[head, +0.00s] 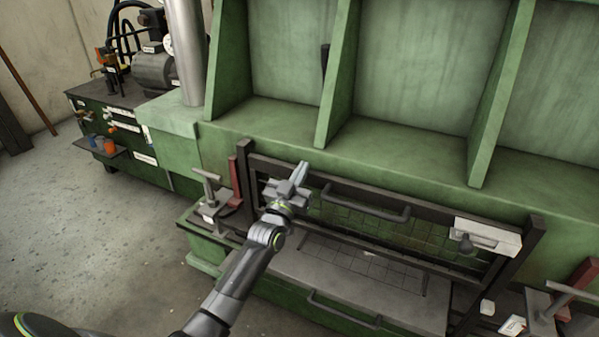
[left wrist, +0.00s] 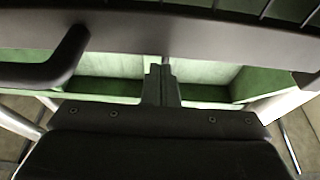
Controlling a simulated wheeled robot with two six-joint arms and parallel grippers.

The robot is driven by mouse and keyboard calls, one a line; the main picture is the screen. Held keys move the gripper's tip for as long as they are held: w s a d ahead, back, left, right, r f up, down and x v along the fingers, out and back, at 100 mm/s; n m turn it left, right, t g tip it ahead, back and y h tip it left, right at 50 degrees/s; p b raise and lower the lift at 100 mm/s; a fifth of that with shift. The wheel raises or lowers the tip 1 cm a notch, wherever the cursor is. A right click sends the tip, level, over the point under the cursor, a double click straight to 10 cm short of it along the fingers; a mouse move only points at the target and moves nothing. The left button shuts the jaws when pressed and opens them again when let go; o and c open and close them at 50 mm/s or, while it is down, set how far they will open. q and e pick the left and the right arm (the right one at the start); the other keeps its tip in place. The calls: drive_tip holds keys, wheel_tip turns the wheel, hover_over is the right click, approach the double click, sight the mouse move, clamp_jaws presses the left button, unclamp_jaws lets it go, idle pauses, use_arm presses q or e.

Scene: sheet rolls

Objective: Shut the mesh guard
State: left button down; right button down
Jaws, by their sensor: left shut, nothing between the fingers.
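The mesh guard (head: 425,238) is a dark-framed wire panel on the front of the green machine, set between two dark posts. Its curved dark handle (head: 366,206) is near its top bar. The handle also shows at the left of the left wrist view (left wrist: 45,70), with the guard's dark bar (left wrist: 200,35) across the top. My left gripper (head: 303,168) is shut and empty, near the guard's upper left part, left of the handle. Its closed fingers also show in the left wrist view (left wrist: 161,72). Whether they touch the bar is unclear. My right gripper is out of view.
A grey plate (head: 300,268) with a lower handle (head: 343,310) is below the guard. Clamp-like fittings (head: 209,195) stand at the left, others at the lower right (head: 545,310). A light block (head: 485,235) is by the right post. Open floor (head: 80,220) lies left.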

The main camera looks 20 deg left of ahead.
sight(304, 219)
use_arm(q)
drive_tip(key=shift+f, duration=0.35)
wheel_tip(304, 219, down, 19)
drive_tip(key=b, duration=1.6)
drive_tip(key=shift+r, duration=0.1)
wheel_tip(304, 219, down, 7)
drive_tip(key=b, duration=0.5)
drive_tip(key=shift+b, duration=0.3)
